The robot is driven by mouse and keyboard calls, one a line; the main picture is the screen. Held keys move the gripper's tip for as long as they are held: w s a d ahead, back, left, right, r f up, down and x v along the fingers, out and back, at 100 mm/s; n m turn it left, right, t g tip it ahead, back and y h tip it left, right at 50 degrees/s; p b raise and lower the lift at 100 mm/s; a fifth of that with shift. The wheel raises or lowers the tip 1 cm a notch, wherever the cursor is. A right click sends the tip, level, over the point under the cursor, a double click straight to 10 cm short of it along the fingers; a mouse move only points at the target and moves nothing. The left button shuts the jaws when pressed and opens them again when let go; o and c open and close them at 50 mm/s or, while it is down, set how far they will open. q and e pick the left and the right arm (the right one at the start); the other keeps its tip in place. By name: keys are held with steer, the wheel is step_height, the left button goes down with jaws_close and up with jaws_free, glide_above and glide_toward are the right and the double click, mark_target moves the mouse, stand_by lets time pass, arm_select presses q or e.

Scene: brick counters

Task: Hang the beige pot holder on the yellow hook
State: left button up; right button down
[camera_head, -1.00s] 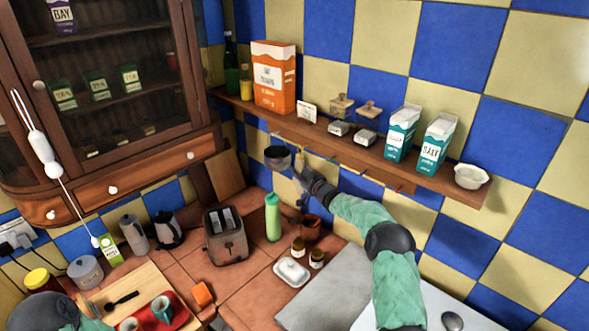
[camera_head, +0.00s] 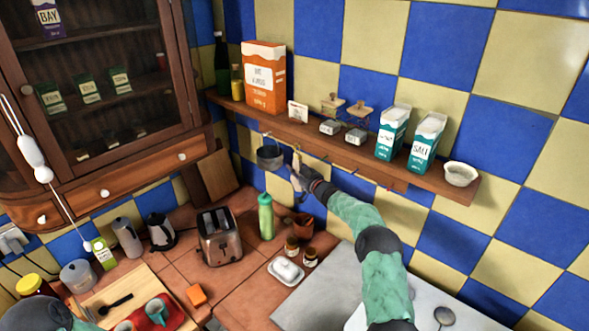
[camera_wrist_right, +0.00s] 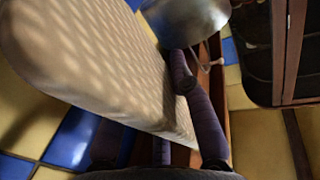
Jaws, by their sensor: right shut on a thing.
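My right gripper (camera_head: 304,186) is below the wall shelf, beside a hanging grey pan. It is shut on the beige pot holder (camera_wrist_right: 85,65), which fills the left of the right wrist view. In the head view the pot holder (camera_head: 297,164) shows only as a thin, nearly edge-on strip, just under the shelf's front edge. Small coloured hooks line that edge. A yellowish hook (camera_head: 265,137) shows above the pan; the hook colours near the pot holder are hard to tell. I cannot tell whether the pot holder touches a hook. My left gripper is out of view.
The grey pan (camera_head: 269,158) hangs close left of the pot holder and also shows in the wrist view (camera_wrist_right: 187,18). The shelf (camera_head: 290,127) carries boxes, cartons and a bowl (camera_head: 460,174). A green bottle (camera_head: 265,217) and toaster (camera_head: 220,236) stand on the counter below.

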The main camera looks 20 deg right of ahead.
stand_by(0.4)
steer(key=c, duration=1)
jaws_free()
